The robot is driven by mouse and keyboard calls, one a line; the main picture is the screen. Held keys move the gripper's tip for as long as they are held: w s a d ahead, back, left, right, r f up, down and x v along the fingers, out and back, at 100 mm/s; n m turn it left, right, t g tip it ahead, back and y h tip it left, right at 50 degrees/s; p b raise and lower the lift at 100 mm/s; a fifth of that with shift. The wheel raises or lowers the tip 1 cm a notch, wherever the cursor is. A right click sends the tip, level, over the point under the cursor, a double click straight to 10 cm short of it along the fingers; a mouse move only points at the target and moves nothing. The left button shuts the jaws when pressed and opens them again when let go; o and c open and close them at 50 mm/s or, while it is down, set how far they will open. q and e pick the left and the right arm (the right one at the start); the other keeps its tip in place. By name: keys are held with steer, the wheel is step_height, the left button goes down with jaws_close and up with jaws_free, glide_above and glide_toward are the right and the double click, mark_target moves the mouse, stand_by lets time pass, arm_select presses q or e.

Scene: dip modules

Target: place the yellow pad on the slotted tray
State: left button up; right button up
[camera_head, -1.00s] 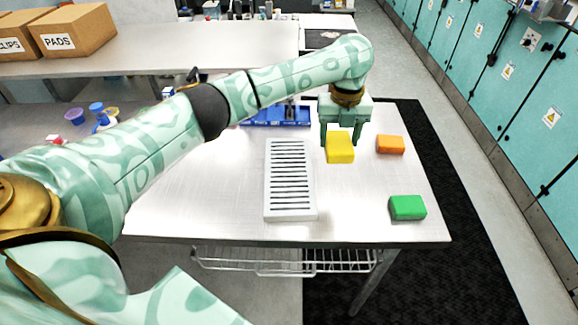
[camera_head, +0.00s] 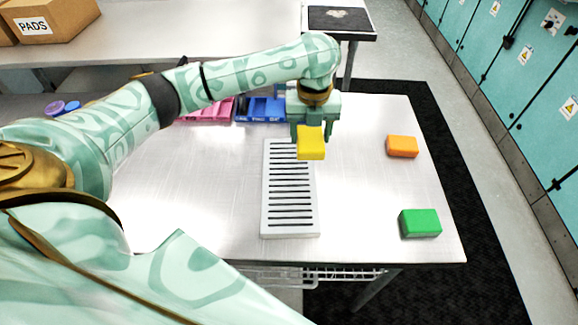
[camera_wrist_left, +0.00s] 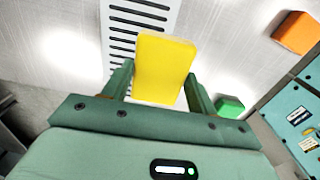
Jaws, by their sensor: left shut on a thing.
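The yellow pad (camera_head: 311,143) is a small block held in my left gripper (camera_head: 312,132), which is shut on it. In the head view the pad shows in front of the upper right part of the slotted tray (camera_head: 290,222), a long white tray with dark crosswise slots. In the left wrist view the pad (camera_wrist_left: 163,68) sits between the two green fingers (camera_wrist_left: 160,88), with the slotted tray (camera_wrist_left: 118,45) behind it. The pad appears raised above the table; its exact height over the tray is hard to tell. My right gripper is not in view.
An orange block (camera_head: 402,146) and a green block (camera_head: 420,222) lie on the right of the metal table (camera_head: 365,200). Blue (camera_head: 262,110) and pink (camera_head: 208,110) bins stand at the back. The table between tray and blocks is clear.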

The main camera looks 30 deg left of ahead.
arm_select(q)
steer(key=s+f, duration=0.1)
steer(key=s+a+f+b, duration=0.1)
steer(key=f, duration=0.1)
steer(key=s+a+f, duration=0.1)
steer(key=f, duration=0.1)
steer(key=shift+s, duration=0.35)
steer(key=shift+s+a+f+b, duration=0.1)
steer(key=shift+s+f+b, duration=0.25)
steer(key=shift+f, duration=0.05)
steer(key=f, duration=0.1)
steer(key=f+b, duration=0.2)
steer(key=shift+s+a+f, duration=0.2)
steer(key=shift+s+f, duration=0.15)
steer(key=shift+f, duration=0.05)
steer(key=shift+w, duration=0.1)
steer(key=o, duration=1)
steer(key=shift+o, duration=0.2)
steer(key=shift+r, duration=0.1)
